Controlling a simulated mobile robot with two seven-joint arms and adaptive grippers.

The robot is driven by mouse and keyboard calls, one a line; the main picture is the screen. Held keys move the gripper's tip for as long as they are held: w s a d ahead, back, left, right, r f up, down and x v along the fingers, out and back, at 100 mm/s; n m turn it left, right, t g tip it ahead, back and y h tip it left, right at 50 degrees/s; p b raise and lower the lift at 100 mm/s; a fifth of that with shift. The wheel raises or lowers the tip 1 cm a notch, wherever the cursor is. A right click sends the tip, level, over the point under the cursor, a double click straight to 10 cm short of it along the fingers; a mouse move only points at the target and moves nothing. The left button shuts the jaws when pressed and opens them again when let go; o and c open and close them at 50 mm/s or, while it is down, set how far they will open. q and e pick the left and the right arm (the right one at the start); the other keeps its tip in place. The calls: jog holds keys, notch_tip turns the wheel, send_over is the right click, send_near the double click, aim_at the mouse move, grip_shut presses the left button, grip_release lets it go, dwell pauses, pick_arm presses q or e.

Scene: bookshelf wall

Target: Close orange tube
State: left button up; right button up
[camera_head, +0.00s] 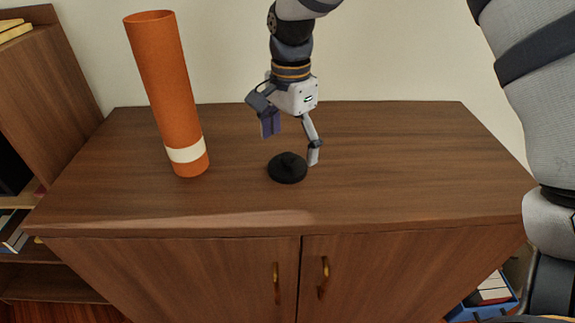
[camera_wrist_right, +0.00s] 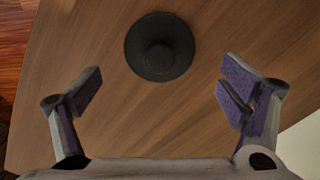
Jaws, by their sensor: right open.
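An orange tube (camera_head: 170,90) with a cream band near its base stands upright on the left part of the wooden cabinet top. Its top end looks open. A round black cap (camera_head: 287,168) with a raised knob lies flat on the cabinet top, right of the tube. The cap also shows in the right wrist view (camera_wrist_right: 159,47), beyond the fingertips and between their lines. My right gripper (camera_head: 291,143) is open and empty, pointing down just above and behind the cap, apart from it. Its fingers spread wide in the right wrist view (camera_wrist_right: 160,88). My left gripper is not in view.
The wooden cabinet (camera_head: 400,150) has two doors with brass handles and a clear top right of the cap. A taller wooden shelf (camera_head: 45,90) stands at the left. A blue crate with books (camera_head: 487,298) is at the lower right. A pale wall stands behind.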

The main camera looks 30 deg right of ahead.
aim_at(291, 154)
notch_tip(291, 154, down, 4)
jog(key=shift+r, duration=0.1)
jog(key=c, duration=1)
jog(key=shift+r, duration=0.1)
jog(key=shift+c, duration=0.2)
